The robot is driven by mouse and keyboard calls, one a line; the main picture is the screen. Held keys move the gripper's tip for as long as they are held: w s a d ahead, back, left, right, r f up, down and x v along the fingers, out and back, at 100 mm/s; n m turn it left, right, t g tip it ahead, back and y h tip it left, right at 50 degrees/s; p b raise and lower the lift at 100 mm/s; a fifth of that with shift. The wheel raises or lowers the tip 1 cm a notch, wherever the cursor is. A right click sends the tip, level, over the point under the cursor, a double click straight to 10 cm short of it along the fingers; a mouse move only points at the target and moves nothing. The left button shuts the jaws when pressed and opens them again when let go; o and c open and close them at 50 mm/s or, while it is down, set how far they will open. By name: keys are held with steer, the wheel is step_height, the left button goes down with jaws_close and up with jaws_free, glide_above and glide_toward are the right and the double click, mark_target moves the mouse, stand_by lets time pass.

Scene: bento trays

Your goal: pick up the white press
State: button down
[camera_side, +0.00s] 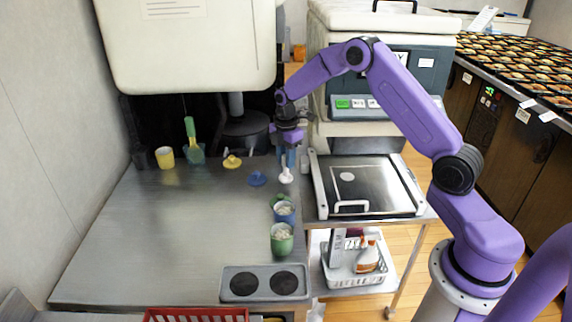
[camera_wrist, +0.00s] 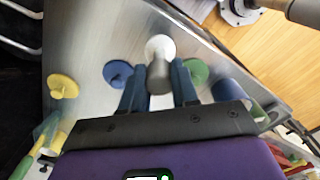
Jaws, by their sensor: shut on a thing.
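The white press (camera_side: 286,176) has a round white disc and an upright handle. It hangs below or stands under my gripper (camera_side: 291,160) near the table's right edge in the side view. In the wrist view the white press (camera_wrist: 160,46) shows between the fingers, and its grey-looking handle lies between them. My gripper (camera_wrist: 159,88) is shut on this handle. I cannot tell whether the disc touches the table. A blue press (camera_side: 257,179) stands left of it and a yellow press (camera_side: 232,161) farther left. A green press (camera_wrist: 196,72) is close by on the other side.
A blue cup (camera_side: 284,214) and a green cup (camera_side: 282,243) with white contents stand in front. A two-hole grey holder (camera_side: 264,284) lies at the front edge. A yellow cup (camera_side: 165,158) stands at the back left. The left and middle of the table (camera_side: 170,230) are clear.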

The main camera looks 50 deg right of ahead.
steer(key=r, duration=0.4)
steer(key=shift+s+a+r, duration=0.15)
steer(key=shift+a+r, duration=0.05)
steer(key=shift+r, duration=0.15)
steer(key=s+a, duration=3.1)
steer(key=shift+s+a+f, duration=0.15)
steer(key=shift+s+a, duration=0.1)
steer(key=shift+s, duration=0.05)
steer(key=c, duration=1.6)
jaws_free()
steer(key=shift+c, duration=0.2)
steer(key=shift+w, duration=0.1)
steer(key=shift+c, duration=0.7)
steer(key=w+d+r+m, duration=0.3)
steer(key=w+d, duration=0.3)
steer(key=w, duration=0.2)
steer(key=w+d+r+m, duration=0.3)
steer(key=w+d, duration=0.4)
steer(key=shift+w+a+f, duration=0.1)
steer(key=shift+a+f, duration=0.05)
steer(key=shift+f, duration=0.95)
steer(key=shift+a+f, duration=0.15)
steer(key=shift+f, duration=0.9)
steer(key=shift+f, duration=2.65)
